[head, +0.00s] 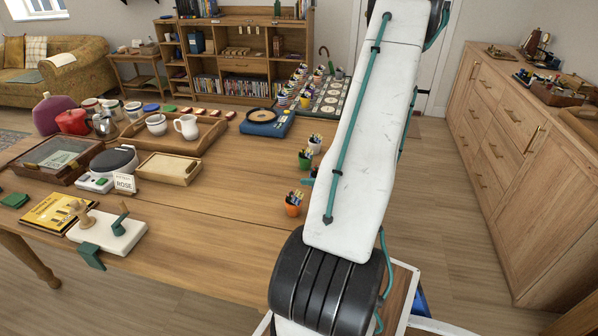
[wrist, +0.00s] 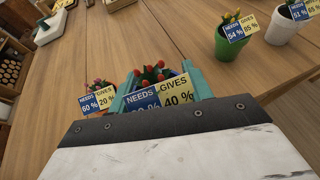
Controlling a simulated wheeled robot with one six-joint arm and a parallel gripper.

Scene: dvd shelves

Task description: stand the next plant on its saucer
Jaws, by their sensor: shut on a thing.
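In the wrist view, the teal fingers of my gripper (wrist: 162,84) are shut on a plant (wrist: 150,74) with red tips. Its blue and yellow tag reads GIVES 40 %; the NEEDS figure is partly covered. In the head view my arm hides the held plant; a teal bit of the gripper shows (head: 308,181). Free plants stand in an orange pot (head: 293,209), a green pot (head: 305,162) and a white pot (head: 315,147). Pale round saucers (head: 329,101) lie on a dark tray at the back, several pots among them.
A blue device with a round tan top (head: 268,124) stands on the wooden table (head: 215,210). A wooden tray with cups (head: 190,149) and a shallow box (head: 168,170) lie left. The table between the box and the plants is clear. A long cabinet (head: 510,135) stands right.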

